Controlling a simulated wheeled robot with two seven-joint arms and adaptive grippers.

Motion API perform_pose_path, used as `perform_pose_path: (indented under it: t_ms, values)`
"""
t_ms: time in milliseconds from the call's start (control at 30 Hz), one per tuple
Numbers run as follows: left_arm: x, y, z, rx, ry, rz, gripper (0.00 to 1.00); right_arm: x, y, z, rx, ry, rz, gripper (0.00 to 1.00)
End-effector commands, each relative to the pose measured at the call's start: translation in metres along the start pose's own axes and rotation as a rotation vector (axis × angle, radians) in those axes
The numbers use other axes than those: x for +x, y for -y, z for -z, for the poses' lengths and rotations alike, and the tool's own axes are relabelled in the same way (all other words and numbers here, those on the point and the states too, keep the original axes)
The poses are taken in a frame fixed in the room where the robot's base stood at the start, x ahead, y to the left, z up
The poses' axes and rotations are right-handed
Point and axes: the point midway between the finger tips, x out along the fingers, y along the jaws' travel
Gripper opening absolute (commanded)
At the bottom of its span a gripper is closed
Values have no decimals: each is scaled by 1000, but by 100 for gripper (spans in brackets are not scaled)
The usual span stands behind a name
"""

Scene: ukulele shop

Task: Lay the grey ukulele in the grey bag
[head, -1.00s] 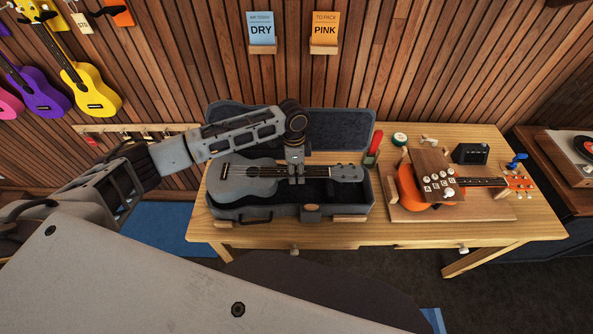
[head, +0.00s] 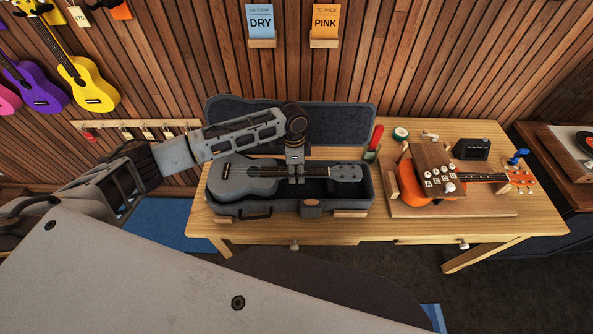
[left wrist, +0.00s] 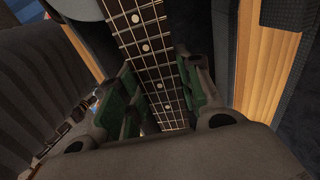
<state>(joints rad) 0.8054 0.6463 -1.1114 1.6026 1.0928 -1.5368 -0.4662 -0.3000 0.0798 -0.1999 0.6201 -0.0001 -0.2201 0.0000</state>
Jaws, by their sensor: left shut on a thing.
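The grey ukulele (head: 236,177) is at the open grey bag (head: 290,207), a case with its lid raised at the back. Its body is at the left end and its headstock (head: 346,172) at the right end. It lies over the dark inside of the case; I cannot tell whether it rests on the bottom. My left gripper (head: 297,177) points down and is shut on the ukulele's neck. In the left wrist view the fretted neck (left wrist: 150,60) runs between the two fingers (left wrist: 165,105). My right gripper is not in view.
The case stands on a wooden table (head: 480,228). To its right an orange ukulele (head: 445,194) lies on a wooden board (head: 470,209). A red and green tool (head: 373,145), a small round tin (head: 400,134) and a black box (head: 472,149) are behind. Ukuleles hang on the wall at left.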

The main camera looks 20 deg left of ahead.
Motion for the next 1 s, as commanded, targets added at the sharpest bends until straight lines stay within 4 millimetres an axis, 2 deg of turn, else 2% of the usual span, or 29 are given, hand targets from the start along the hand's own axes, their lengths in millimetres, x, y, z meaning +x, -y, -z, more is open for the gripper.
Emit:
perform_pose_path:
  t_ms: [467,1000]
  values:
    - [0,0,0,0,0,1,0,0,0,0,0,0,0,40]
    - [14,2,-1,0,0,2,0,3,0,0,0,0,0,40]
